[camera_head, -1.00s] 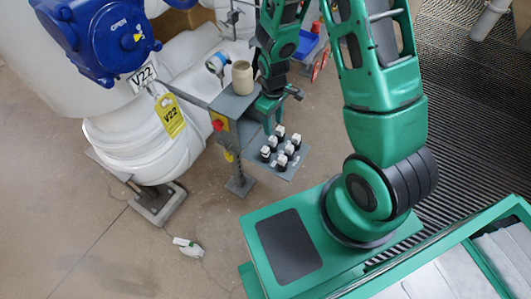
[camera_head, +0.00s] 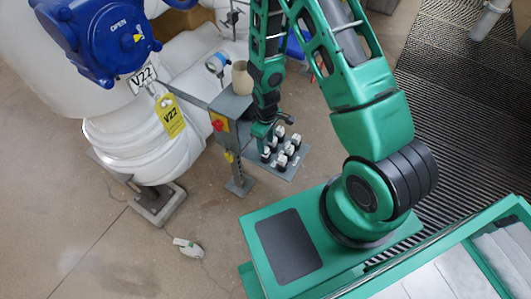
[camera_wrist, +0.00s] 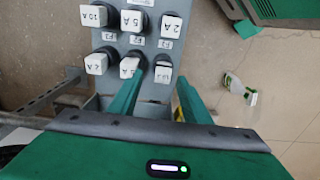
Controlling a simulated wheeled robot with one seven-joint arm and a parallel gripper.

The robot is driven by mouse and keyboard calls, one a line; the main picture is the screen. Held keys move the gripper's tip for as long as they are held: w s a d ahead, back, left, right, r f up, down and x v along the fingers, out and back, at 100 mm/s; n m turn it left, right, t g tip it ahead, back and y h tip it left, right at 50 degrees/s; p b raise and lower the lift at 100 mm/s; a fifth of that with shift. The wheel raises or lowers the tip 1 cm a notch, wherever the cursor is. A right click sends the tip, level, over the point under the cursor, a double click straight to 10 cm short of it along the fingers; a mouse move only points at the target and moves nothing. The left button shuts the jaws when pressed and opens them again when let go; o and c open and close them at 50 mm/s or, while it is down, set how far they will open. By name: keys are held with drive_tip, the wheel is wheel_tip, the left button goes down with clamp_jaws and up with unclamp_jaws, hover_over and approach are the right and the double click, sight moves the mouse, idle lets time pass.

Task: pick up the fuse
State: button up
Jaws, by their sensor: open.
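Several fuses with white caps on black bases stand in two rows on a grey panel (camera_head: 280,172) beside a post. In the wrist view, the near row has a fuse marked 2 A (camera_wrist: 96,64), a middle fuse (camera_wrist: 130,66) whose label is partly hidden, and a right fuse (camera_wrist: 163,74). The far row has a 20 A fuse (camera_wrist: 93,16), a 5 A fuse (camera_wrist: 132,20) and a 2 A fuse (camera_wrist: 171,26). My gripper (camera_wrist: 161,77) is open; its fingertips appear either side of the near-right fuse. Whether they touch it I cannot tell.
A grey stand (camera_head: 235,106) with a beige cup (camera_head: 242,80) and a red button (camera_head: 218,125) adjoins the panel. A white pipe with a blue valve actuator (camera_head: 105,40) stands left. A spray bottle (camera_head: 188,247) lies on open floor.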

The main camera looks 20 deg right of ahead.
sight(266, 154)
drive_tip(key=shift+s+a+f, duration=0.15)
drive_tip(key=shift+f, duration=2)
drive_tip(key=shift+c, duration=0.4)
clamp_jaws()
